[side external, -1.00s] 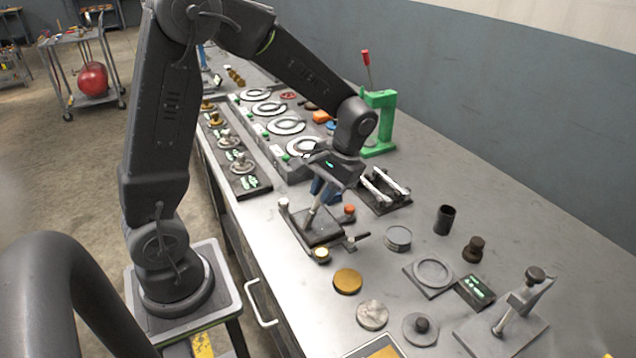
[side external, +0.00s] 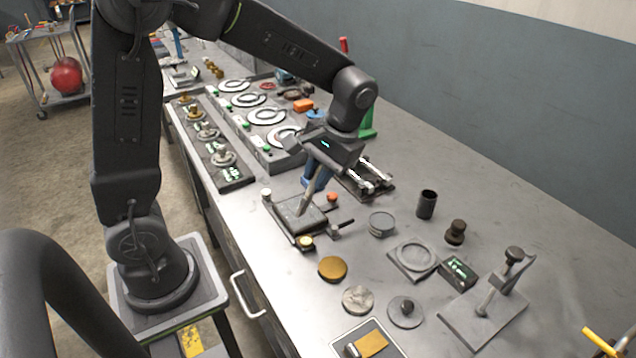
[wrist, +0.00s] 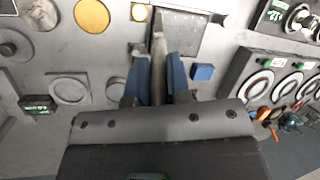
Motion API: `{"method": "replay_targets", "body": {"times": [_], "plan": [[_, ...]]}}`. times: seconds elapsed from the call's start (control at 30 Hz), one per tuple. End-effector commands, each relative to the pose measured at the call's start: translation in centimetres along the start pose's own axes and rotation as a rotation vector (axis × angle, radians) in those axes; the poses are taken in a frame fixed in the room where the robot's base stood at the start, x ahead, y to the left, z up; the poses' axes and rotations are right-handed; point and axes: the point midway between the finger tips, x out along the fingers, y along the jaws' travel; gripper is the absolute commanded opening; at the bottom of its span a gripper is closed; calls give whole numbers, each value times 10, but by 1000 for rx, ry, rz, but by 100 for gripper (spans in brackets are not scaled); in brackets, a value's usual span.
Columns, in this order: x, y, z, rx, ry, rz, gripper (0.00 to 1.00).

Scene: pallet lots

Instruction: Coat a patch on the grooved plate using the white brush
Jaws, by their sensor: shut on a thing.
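In the wrist view the brush (wrist: 158,62) stands between the two blue fingers (wrist: 160,85). A dark grey plate (side external: 285,211) lies in a small fixture with white, orange and yellow knobs at its corners. The plate also shows in the wrist view (wrist: 188,38), just beyond the fingers. The brush tip is over the plate and looks at or very near its surface; contact is unclear. Grooves and any coating are too small to make out.
A brass disc (side external: 332,268), a grey disc (side external: 358,299) and a round tin (side external: 382,223) lie near the fixture. A dark cup (side external: 426,204) and a lever stand (side external: 485,312) stand to the right. A row of dials (side external: 265,116) runs behind. The right rear table is clear.

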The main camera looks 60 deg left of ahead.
Motion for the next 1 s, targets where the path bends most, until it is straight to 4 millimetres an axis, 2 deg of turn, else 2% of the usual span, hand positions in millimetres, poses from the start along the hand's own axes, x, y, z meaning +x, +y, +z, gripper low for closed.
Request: {"method": "replay_targets", "body": {"times": [0.4,1.0], "plan": [[-32,-9,7,-1,0,0,0],[-33,-10,8,0,-1,0,0]]}}
